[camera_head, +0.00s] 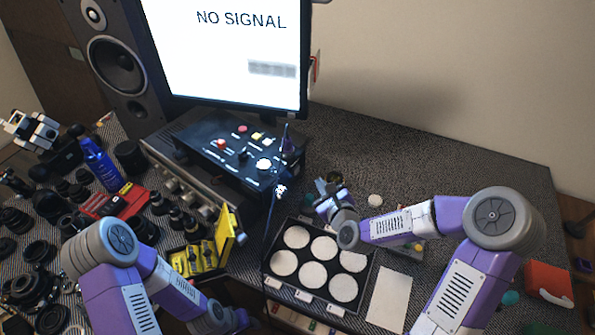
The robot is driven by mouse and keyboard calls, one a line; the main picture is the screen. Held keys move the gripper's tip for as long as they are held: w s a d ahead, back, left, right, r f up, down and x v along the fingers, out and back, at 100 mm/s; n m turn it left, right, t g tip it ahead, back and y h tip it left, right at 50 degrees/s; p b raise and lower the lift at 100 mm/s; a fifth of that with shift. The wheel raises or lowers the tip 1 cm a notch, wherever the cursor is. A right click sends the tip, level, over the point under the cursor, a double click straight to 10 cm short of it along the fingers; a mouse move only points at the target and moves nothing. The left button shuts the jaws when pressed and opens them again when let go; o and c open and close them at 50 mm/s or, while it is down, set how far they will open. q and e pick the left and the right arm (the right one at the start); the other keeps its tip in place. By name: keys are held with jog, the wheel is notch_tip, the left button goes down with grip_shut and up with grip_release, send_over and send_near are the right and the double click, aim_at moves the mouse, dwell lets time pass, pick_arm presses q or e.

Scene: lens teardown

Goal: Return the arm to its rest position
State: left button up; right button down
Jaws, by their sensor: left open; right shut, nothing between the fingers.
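My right arm reaches in from the right, and its gripper (326,190) is above the table just beyond the far edge of the tray of white discs. It is shut with nothing held. My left arm comes in from the lower left, and its gripper (242,320) is low at the bottom edge, left of the tray. It is open and appears empty, but its fingers are partly hidden and dark.
A black tray (268,262) holds several white round pads. A yellow case (203,256) stands open near my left arm. A control panel (235,150) and monitor (225,50) are behind. Lenses crowd the left; a white sheet (390,297) lies right of the tray. The back right table is clear.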

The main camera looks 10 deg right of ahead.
jog(key=shift+s+d, duration=0.3)
